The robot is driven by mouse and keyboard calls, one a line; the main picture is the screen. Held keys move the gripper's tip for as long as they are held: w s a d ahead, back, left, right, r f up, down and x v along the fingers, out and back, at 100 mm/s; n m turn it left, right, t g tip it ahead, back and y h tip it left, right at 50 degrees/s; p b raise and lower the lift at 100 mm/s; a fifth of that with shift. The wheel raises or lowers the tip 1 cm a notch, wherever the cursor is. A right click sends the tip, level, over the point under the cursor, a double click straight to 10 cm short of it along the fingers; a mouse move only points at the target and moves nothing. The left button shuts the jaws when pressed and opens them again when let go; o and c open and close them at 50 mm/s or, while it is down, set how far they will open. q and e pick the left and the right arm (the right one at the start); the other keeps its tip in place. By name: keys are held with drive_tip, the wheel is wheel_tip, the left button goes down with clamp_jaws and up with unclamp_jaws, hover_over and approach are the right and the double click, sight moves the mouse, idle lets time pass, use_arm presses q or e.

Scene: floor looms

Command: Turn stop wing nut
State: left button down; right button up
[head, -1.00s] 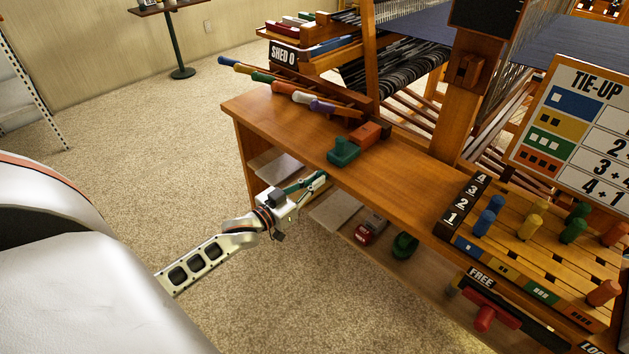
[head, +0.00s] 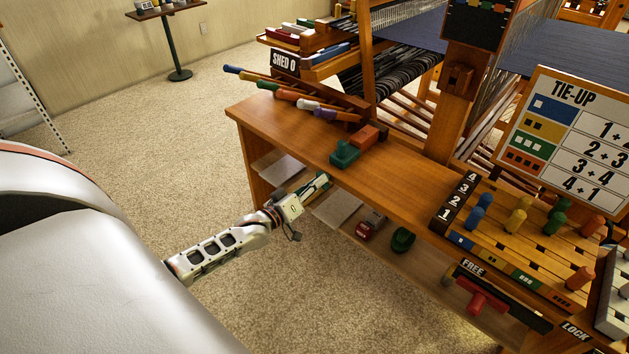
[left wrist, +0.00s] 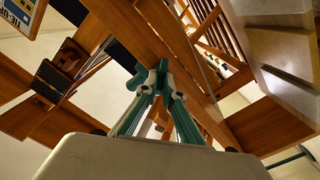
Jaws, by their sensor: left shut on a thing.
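A red T-shaped handle (head: 484,297), which looks like the wing nut, sits on a dark bar below the bench top's front edge, between the FREE label (head: 473,268) and the LOCK label (head: 575,331). My left gripper (head: 320,184) is at the bench's front edge, well to the left of the red handle. The red handle cannot be made out in that view. My right gripper is out of view.
The wooden bench top (head: 400,190) holds a green block (head: 345,154), a red-brown block (head: 369,137) and a board with coloured pegs (head: 535,245). A lower shelf holds a red item (head: 370,224) and a green item (head: 403,240). Carpet in front is clear.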

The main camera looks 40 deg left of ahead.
use_arm(q)
drive_tip(key=n, duration=0.5)
drive_tip(key=shift+w+a+r+n+p, duration=0.2)
drive_tip(key=shift+r+n+p, duration=0.05)
drive_tip(key=shift+n+p, duration=0.1)
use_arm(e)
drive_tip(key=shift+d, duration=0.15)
use_arm(q)
drive_tip(key=c, duration=2.2)
unclamp_jaws()
drive_tip(key=shift+f, duration=0.1)
